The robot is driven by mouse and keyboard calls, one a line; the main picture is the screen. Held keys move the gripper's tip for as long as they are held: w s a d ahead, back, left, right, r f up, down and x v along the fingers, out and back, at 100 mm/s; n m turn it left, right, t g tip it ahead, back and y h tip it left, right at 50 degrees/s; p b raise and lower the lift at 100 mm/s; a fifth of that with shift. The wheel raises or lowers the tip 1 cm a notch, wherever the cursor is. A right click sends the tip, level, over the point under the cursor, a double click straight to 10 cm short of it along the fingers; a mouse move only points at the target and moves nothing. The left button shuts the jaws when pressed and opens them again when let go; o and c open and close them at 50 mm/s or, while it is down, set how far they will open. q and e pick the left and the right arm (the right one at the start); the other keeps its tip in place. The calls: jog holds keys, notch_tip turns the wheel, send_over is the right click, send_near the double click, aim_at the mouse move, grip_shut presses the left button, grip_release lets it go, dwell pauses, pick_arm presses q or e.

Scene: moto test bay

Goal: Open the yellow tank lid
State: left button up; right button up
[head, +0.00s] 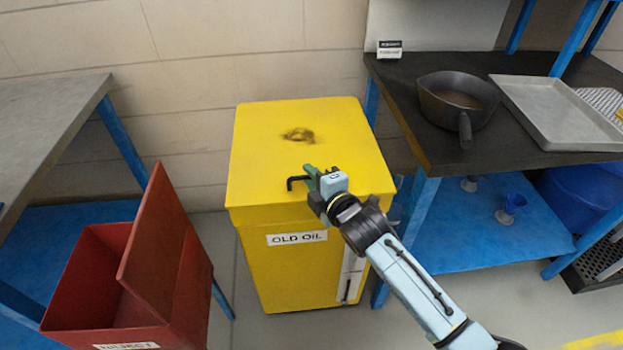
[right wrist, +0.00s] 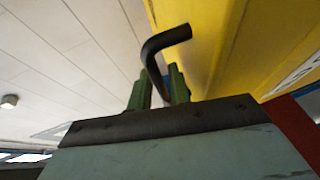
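The yellow tank (head: 290,270), labelled OLD OIL, stands on the floor in the middle of the head view. Its yellow lid (head: 270,150) lies flat and closed, with a dark stain on top. A black bent handle (head: 294,181) sticks out at the lid's front edge. My right gripper (head: 313,178) is at this handle, above the front edge. In the right wrist view the handle (right wrist: 155,52) passes between the two green fingers (right wrist: 159,90), which are close together on it. The exact contact is partly hidden. My left gripper is not in view.
A red bin (head: 95,280) with its red lid (head: 155,245) raised stands at front left. A grey bench (head: 50,120) is at left. A dark bench (head: 440,125) at right bears a pan (head: 455,98) and a tray (head: 560,110). A wall is close behind the tank.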

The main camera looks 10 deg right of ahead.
jog(key=shift+w, duration=0.15)
grip_shut()
dwell(0.4)
